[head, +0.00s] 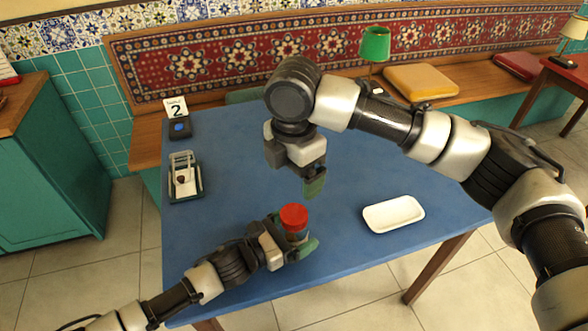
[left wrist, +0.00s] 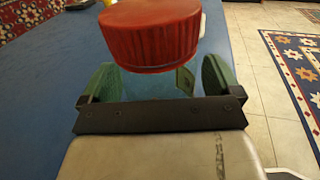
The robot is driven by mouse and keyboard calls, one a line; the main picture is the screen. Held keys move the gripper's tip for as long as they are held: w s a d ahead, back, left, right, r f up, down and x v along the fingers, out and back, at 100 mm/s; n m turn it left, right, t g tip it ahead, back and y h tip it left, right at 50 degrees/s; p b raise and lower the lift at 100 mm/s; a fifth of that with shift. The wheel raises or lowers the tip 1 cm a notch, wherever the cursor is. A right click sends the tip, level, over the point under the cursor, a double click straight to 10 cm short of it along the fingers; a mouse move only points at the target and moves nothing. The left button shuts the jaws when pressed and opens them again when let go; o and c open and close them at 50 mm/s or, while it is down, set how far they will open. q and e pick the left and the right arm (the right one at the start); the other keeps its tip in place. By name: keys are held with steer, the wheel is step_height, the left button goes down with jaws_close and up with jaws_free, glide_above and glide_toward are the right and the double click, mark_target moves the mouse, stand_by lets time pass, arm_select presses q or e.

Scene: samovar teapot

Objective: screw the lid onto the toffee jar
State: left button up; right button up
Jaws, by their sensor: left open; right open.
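The toffee jar (head: 297,237) stands on the blue table (head: 225,150) with the red ridged lid (head: 294,216) on its top. The lid is large in the left wrist view (left wrist: 152,35), and a clear part of the jar (left wrist: 150,84) shows below it. Whether the lid is threaded tight cannot be seen. My left gripper (head: 291,236) is low at the jar; its green fingers (left wrist: 161,82) are open, one on each side of the jar. My right gripper (head: 314,186) is open and points down, above and behind the lid, apart from it.
A white dish (head: 394,229) lies to the right on the table. A small dark-framed holder (head: 186,190) and a number 2 sign (head: 176,109) stand at the left. A green lamp (head: 375,45) is behind. The table's left side is mostly clear.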

arm_select(q)
steer(key=b+v, duration=0.1)
steer(key=v, duration=0.8)
steer(key=shift+s+a+f, duration=0.15)
steer(key=shift+s+a, duration=0.05)
steer(key=shift+a, duration=0.1)
steer(key=shift+s+a, duration=0.3)
steer(key=shift+a, duration=0.2)
